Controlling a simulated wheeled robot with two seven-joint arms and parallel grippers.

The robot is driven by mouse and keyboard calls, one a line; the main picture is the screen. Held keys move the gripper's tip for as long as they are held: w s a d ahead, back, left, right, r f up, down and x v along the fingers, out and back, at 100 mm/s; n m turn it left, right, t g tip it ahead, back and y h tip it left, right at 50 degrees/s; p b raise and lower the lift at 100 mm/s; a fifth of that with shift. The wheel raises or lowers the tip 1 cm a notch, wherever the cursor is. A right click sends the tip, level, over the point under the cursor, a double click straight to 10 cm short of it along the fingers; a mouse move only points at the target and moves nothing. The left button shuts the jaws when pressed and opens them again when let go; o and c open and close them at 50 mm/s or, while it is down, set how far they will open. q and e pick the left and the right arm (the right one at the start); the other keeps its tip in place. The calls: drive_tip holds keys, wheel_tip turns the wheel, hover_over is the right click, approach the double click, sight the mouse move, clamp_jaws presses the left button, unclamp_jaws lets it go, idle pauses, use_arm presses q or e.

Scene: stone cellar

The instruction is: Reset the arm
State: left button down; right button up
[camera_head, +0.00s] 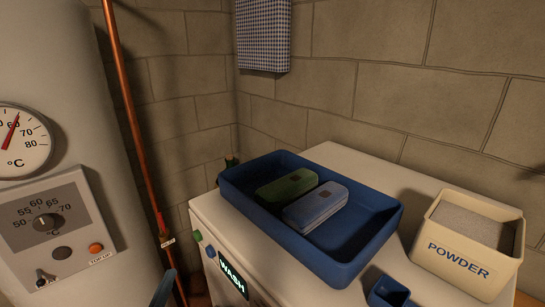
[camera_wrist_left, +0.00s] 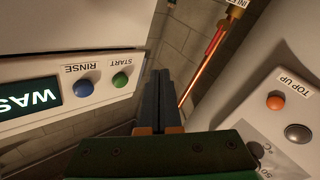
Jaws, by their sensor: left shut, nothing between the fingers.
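My left gripper (camera_head: 164,288) shows only in part at the bottom edge of the head view, in the gap between the tank and the washing machine. In the left wrist view its two dark fingers (camera_wrist_left: 158,95) lie together, shut, with nothing between them. The machine's panel appears upside down left of the fingers, with a green START button (camera_wrist_left: 120,81) and a blue RINSE button (camera_wrist_left: 84,89). The fingers appear apart from the buttons. My right gripper is not in view.
The washing machine (camera_head: 375,160) carries a blue tray (camera_head: 350,258) with a green case (camera_head: 287,186) and a blue-grey case (camera_head: 316,206), a POWDER box (camera_head: 462,262) and a small blue cup (camera_head: 388,292). A copper pipe (camera_head: 131,115) stands beside the tank (camera_head: 45,85) with its dial and buttons.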

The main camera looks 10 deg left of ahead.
use_arm(q)
drive_tip(key=s+d+f+m+g, duration=0.2)
drive_tip(key=s+f+g, duration=0.35)
drive_tip(key=f, duration=0.75)
drive_tip(key=s+d+f+m+g, duration=0.1)
drive_tip(key=s+d+f+g, duration=0.25)
drive_tip(key=s+f, duration=0.6)
drive_tip(key=s+d+f+m+g, duration=0.2)
drive_tip(key=s+d+f+g, duration=0.1)
drive_tip(key=s+f, duration=0.4)
drive_tip(key=s+d+f+m+g+h, duration=0.1)
drive_tip(key=s+d+f+m+g, duration=0.2)
drive_tip(key=s, duration=1.1)
wheel_tip(320, 180, down, 4)
drive_tip(key=g, duration=0.3)
drive_tip(key=shift+f, duration=0.15)
